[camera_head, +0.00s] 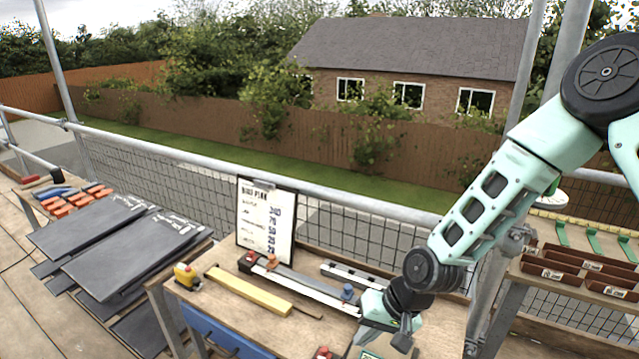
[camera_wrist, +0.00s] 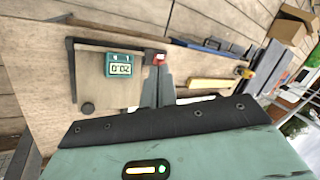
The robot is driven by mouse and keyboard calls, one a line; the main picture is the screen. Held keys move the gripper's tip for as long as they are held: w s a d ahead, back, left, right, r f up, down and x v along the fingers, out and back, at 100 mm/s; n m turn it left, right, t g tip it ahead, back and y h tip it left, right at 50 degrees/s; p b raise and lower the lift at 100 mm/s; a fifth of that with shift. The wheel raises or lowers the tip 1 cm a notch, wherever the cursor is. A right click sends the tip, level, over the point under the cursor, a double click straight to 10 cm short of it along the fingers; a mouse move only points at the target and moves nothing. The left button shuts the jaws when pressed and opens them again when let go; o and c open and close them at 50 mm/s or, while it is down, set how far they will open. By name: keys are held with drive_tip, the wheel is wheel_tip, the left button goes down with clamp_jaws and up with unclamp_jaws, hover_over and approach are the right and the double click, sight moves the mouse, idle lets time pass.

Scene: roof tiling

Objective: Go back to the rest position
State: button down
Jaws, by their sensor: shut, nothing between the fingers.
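My mint-green arm reaches down from the upper right in the head view, over the workbench (camera_head: 235,318). My gripper (camera_head: 403,338) is low over the bench's right part, near its front. In the wrist view my gripper (camera_wrist: 160,88) shows two grey fingers close together, shut with nothing between them. A device with a green display reading 0.02 (camera_wrist: 121,68) lies beside the fingers on a light board (camera_wrist: 105,95). My arm's lower end hides part of the bench's right side.
A build-plan clipboard (camera_head: 266,222) stands at the bench's back. A yellow bar (camera_head: 248,291) and a yellow-and-red tool (camera_head: 187,276) lie on the bench. Dark slates (camera_head: 95,228) are stacked at left. Brown trays (camera_head: 570,268) stand at right by a scaffold pole (camera_head: 490,262).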

drive_tip(key=s+d+r+n+h+b, duration=0.2)
drive_tip(key=s+r+n, duration=0.1)
drive_tip(key=s+r, duration=0.5)
drive_tip(key=s+d+r+n+h+b, duration=0.2)
drive_tip(key=s+r, duration=0.6)
drive_tip(key=s, duration=0.5)
drive_tip(key=d+n+h, duration=0.1)
drive_tip(key=n, duration=0.1)
drive_tip(key=shift+n+g, duration=0.3)
drive_tip(key=shift+g, duration=0.1)
